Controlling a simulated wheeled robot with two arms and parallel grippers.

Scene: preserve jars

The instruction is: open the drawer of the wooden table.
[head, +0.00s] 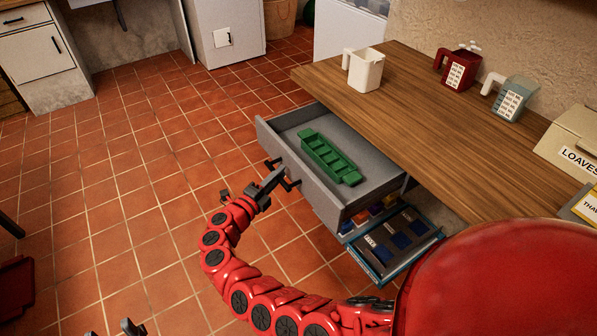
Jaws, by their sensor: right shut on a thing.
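The wooden table (440,120) stands at the right. Its grey drawer (292,190) is pulled well out from under the top, and the inside shows. A green divided tray (328,158) lies in the drawer. My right gripper (276,179) is at the drawer front, shut on the dark handle (291,184); its fingers hide part of the handle. My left gripper (112,329) shows only as fingertips at the bottom edge, apart and empty, far from the drawer.
A white jug (364,70), a red jug (458,70) and a blue-grey jug (513,97) stand on the table, with a LOAVES box (572,145) at the right. An open case (393,243) sits below the drawer.

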